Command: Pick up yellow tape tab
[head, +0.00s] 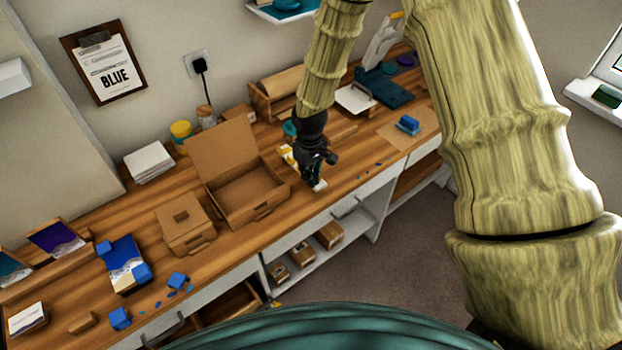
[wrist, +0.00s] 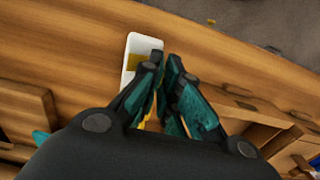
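A white card or block (wrist: 143,48) lies on the wooden worktop, and a small yellow-gold patch (wrist: 134,62), which looks like the yellow tape tab, shows on it. In the head view a bit of the white piece (head: 320,185) shows under my gripper (head: 316,178). The tab cannot be made out there. In the wrist view my gripper (wrist: 163,60) has its fingers close together with a narrow gap between the tips. The tips are just right of the patch, and the left finger covers part of the white piece. I see nothing held between the tips.
A yellow and white item (head: 288,156) lies just behind my gripper. An open cardboard box (head: 232,172) stands to the left, with a closed carton (head: 184,226) beyond it. Blue crumbs lie right of the gripper near the bench's front edge. A blue block (head: 408,124) sits further right.

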